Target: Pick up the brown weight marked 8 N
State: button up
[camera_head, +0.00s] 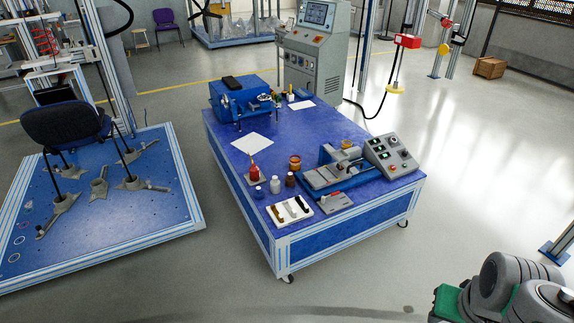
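Small bottle-like or cylinder-like pieces stand on the blue table (340,229). One is dark brown (290,180), with a white one (275,185) and a blue one (259,192) to its left. An orange-brown jar (295,162) stands behind them. No marking is readable at this size, so I cannot tell which piece, if any, bears 8 N. My gripper is not in view; only grey and green parts of my arm show at the bottom right, far from the table.
A white tray (272,212) with dark items lies at the table's front. A red-capped bottle (254,172), a grey machine with a control box (391,155) and a blue vice-like device (228,103) share the top. A chair test platform (180,205) stands left.

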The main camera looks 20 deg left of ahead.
aim_at(289, 181)
jog(key=i, duration=0.2)
jog(key=u, duration=2.85)
jog(key=i, duration=3.8)
jog(key=z, duration=3.65)
jog(key=i, duration=1.65)
